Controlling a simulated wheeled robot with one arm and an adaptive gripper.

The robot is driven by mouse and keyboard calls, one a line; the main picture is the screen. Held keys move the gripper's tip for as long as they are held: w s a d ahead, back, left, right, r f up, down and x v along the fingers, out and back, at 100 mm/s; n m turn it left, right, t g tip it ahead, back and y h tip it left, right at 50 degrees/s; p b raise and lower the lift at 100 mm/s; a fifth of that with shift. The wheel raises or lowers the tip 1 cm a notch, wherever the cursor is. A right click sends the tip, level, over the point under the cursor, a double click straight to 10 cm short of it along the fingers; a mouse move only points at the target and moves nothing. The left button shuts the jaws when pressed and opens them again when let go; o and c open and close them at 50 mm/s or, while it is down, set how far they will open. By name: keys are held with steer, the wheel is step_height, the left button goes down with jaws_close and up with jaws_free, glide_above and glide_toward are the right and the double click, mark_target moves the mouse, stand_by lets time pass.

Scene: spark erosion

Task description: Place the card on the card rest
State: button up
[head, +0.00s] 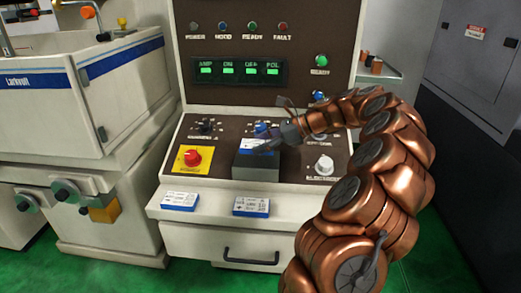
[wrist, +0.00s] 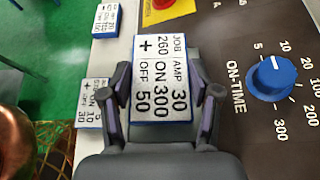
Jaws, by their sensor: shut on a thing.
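The card (wrist: 165,75) is white with a blue edge and reads JOB 260, AMP 30, ON 300, OFF 50. My gripper (wrist: 168,88) is shut on it, one finger at each side. In the head view the card (head: 254,147) shows at the tip of my gripper (head: 268,145), partly hidden by the fingers. It is over or on the top of a dark grey block (head: 256,170) on the console, which looks like the card rest. I cannot tell whether card and block touch.
Two other cards lie on the front ledge, one at left (head: 180,201) and one at right (head: 251,207). A red button on a yellow plate (head: 192,159) is left of the block. A blue ON-TIME knob (wrist: 273,78) and a white knob (head: 324,165) are close by.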

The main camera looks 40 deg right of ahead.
mark_target(261, 159)
steer(key=shift+w+d+f, duration=0.1)
steer(key=shift+w+d, duration=0.05)
steer(key=shift+w, duration=0.25)
steer(key=shift+f+p, duration=0.55)
steer(key=shift+f, duration=1.15)
steer(key=shift+f, duration=0.15)
steer(key=o, duration=1.2)
steer(key=shift+s+d+r, duration=0.1)
steer(key=shift+d+r, duration=0.15)
steer(key=b+v, duration=0.2)
steer(key=v, duration=0.9)
steer(key=shift+s+d+r, duration=0.1)
steer(key=shift+s, duration=0.05)
